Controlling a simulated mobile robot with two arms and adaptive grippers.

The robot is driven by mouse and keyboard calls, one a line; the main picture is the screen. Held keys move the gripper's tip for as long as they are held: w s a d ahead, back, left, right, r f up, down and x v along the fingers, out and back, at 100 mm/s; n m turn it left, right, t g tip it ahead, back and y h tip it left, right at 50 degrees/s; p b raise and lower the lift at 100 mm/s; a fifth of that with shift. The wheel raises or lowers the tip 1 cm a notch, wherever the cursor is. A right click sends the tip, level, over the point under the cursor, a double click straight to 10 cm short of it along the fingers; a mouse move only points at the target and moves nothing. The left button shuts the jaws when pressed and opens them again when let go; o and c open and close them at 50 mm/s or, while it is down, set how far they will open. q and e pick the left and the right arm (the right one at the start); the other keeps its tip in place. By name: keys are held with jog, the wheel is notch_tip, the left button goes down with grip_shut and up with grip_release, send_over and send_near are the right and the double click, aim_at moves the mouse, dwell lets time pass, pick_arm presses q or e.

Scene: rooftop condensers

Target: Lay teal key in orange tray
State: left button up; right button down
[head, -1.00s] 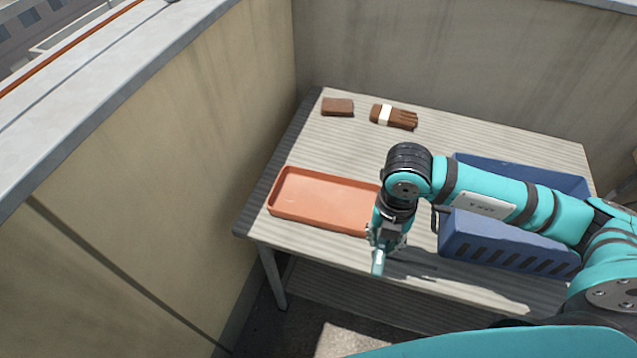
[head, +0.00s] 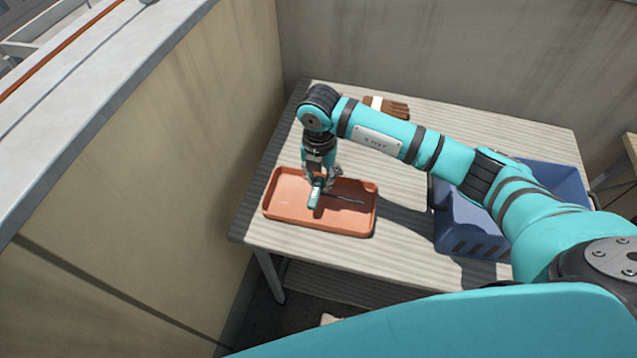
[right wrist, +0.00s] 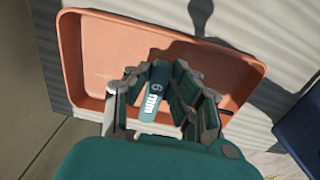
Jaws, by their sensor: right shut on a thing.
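The orange tray (head: 281,217) lies on the slatted table, and it also shows in the right wrist view (right wrist: 88,50). My right gripper (head: 319,184) is over the tray's middle, pointing down. It is shut on the teal key (head: 315,197). In the right wrist view the key (right wrist: 154,92) sits between the two fingers and bears the white marking "6 mm". A dark shadow falls on the tray floor to the right of the key. How far the key is above the floor is hard to tell. My left gripper is not in view.
A blue crate (head: 452,238) stands on the table's right part, partly behind my right arm. A brown glove (head: 394,108) with a white band lies at the back of the table (head: 408,260). Walls close off the left and back. The tray looks otherwise empty.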

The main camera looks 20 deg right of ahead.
jog(key=shift+w+f, duration=0.15)
jog(key=shift+f, duration=0.4)
notch_tip(320, 180, down, 2)
jog(key=shift+f+p, duration=0.15)
jog(key=shift+p, duration=0.2)
jog(key=shift+f, duration=0.1)
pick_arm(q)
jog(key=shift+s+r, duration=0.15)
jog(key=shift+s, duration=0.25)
pick_arm(e)
jog(key=shift+f, duration=0.15)
jog(key=c, duration=1.2)
grip_release()
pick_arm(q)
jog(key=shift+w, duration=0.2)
pick_arm(e)
jog(key=shift+o, duration=0.2)
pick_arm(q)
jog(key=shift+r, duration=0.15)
